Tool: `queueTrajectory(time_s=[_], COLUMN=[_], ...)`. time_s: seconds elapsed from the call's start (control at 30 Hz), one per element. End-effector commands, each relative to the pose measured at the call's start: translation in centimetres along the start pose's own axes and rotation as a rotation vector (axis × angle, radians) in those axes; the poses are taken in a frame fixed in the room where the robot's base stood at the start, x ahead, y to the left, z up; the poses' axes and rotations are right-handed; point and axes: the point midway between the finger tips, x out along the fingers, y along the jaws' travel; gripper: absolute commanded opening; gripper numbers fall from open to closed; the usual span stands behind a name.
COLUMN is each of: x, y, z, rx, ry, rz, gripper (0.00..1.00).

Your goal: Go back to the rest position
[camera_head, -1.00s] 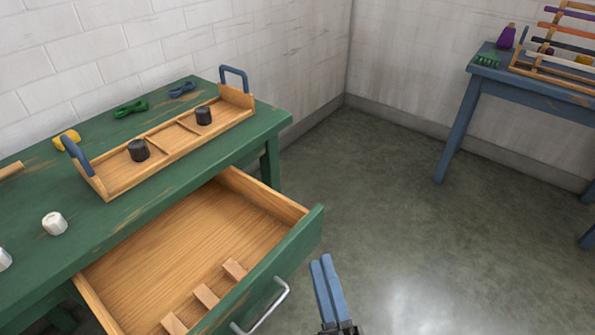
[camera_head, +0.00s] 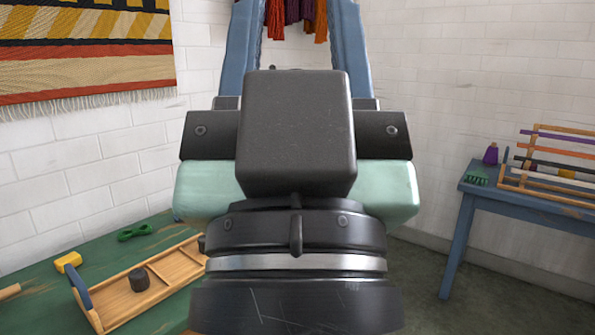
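My gripper (camera_head: 296,30) is raised close in front of the head camera and points up, its black and pale green body filling the middle of the view. Its two blue fingers stand wide apart, with nothing held between them. The finger ends reach the top edge of the picture, so the very tips may be cut off. Behind the gap, red, purple and orange wool hangs by the white wall. My gripper hides much of the green table's right side and the drawer area.
The green table (camera_head: 40,262) at lower left bears a wooden tray (camera_head: 168,272) with a dark skein (camera_head: 139,279), a green skein (camera_head: 135,232) and a yellow one (camera_head: 68,262). A blue table (camera_head: 520,204) with a rack stands right. A woven hanging (camera_head: 85,50) is upper left.

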Motion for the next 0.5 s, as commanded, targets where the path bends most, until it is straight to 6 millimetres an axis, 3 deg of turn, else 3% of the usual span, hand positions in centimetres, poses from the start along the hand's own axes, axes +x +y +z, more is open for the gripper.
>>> queueTrajectory(time_s=[0.03, 0.5], x=[2.1, 12.6], y=[0.0, 0.0], z=[-2.0, -11.7], rx=[-0.001, -0.005], ry=[0.0, -0.002], rz=[0.001, 0.002], gripper=[0.45, 0.45])
